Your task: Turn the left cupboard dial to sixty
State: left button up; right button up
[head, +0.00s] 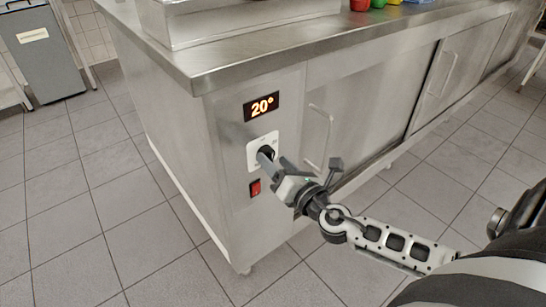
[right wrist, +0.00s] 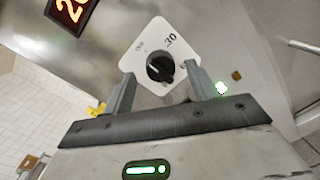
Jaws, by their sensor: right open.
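The left cupboard dial is a round black knob (right wrist: 160,68) on a white plate marked with 30 in the right wrist view. In the head view its white plate (head: 255,158) is on the cupboard's front, and my gripper mostly hides the knob. The display (head: 261,106) above it reads 20° in orange digits. My right gripper (head: 267,153) is at the dial. In the right wrist view its open fingers (right wrist: 158,80) are on either side of the knob, with gaps visible. I cannot tell how deep they reach. My left gripper is not in view.
A red switch (head: 255,188) sits below the dial. A cupboard door handle (head: 321,140) stands out to the right, close to my right gripper. The steel worktop (head: 240,68) overhangs above. A grey bin (head: 43,55) stands at the far left. Tiled floor in front is clear.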

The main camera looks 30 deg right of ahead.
jog(key=shift+w, duration=0.9)
jog(key=c, duration=1)
